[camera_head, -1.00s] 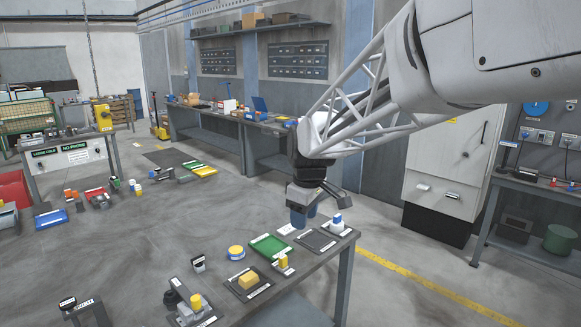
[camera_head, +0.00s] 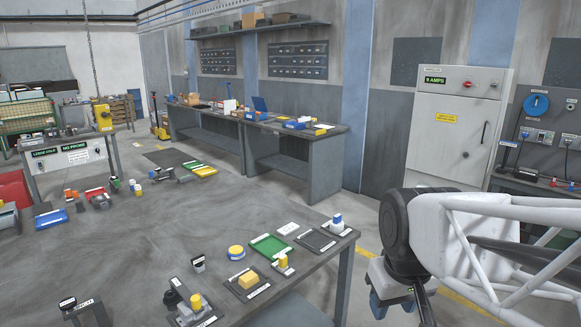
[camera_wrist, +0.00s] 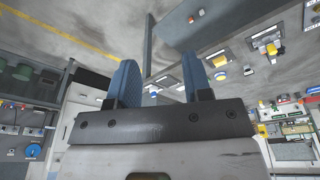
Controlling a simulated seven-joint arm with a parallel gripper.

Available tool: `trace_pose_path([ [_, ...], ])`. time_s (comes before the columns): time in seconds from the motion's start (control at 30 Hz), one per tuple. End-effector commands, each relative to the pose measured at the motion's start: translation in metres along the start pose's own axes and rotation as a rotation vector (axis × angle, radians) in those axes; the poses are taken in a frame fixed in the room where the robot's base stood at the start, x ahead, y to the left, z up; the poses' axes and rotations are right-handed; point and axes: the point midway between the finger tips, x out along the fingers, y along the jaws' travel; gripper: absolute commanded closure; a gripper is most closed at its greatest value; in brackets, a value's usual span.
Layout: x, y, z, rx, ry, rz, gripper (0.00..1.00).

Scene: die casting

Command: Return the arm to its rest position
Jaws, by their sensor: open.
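My gripper (camera_head: 390,304) is low at the right of the head view, to the right of the front workbench (camera_head: 345,262) and clear of its edge. In the wrist view my gripper (camera_wrist: 160,78) shows two blue fingers standing apart with nothing between them. The bench carries a green tray (camera_head: 270,247), a dark pad (camera_head: 315,240), a white and blue piece (camera_head: 337,223), a yellow block (camera_head: 248,280) on a dark plate, and a yellow round item (camera_head: 236,252).
A grey electrical cabinet (camera_head: 455,130) stands behind my arm, with a panel (camera_head: 545,120) and a side bench at the far right. Long benches (camera_head: 310,150) line the back wall.

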Motion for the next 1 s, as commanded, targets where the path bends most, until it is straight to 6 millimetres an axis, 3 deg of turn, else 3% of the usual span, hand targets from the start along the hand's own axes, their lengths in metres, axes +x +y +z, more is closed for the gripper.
trace_pose_path([
  [0.13,0.005,0.004,0.036,0.106,0.012,0.012,0.55],
  [0.33,0.010,0.005,0.061,0.189,0.021,0.020,0.55],
  [1.0,0.011,0.005,0.066,0.204,0.022,0.021,0.55],
])
